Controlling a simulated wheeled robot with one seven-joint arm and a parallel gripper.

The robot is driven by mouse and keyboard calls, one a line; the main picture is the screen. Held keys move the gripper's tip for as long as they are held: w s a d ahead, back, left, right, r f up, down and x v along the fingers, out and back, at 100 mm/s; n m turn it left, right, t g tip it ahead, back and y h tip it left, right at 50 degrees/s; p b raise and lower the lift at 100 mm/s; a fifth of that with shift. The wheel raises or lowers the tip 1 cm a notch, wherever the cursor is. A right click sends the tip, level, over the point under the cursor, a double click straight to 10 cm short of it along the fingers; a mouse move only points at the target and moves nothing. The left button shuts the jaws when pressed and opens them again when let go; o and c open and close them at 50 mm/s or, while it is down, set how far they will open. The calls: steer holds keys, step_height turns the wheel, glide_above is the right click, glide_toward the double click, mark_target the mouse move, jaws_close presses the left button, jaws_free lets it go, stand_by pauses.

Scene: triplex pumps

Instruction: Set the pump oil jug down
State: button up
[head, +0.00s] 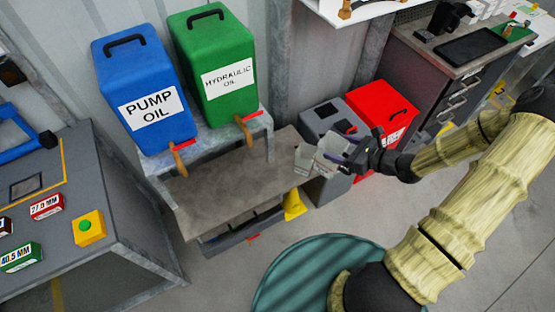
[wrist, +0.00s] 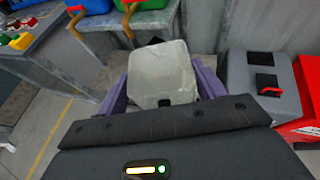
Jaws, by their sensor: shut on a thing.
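The pump oil jug, a pale translucent open-topped container (head: 308,158), is in my gripper (head: 345,150). In the head view it shows in front of the grey bin, near the right end of the metal stand's lower shelf (head: 215,190). In the wrist view the jug (wrist: 160,70) sits between my two purple fingers, which are shut on its sides.
A blue pump oil tank (head: 145,85) and green hydraulic oil tank (head: 215,65) with taps stand on the upper shelf. A grey bin (head: 325,120) and red bin (head: 378,110) stand to the right. A control desk (head: 90,175) is at left.

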step_height(320, 180, down, 23)
steer(key=b, duration=2.1)
steer(key=shift+s+d, duration=0.35)
steer(key=shift+s, duration=0.1)
steer(key=shift+r, duration=0.15)
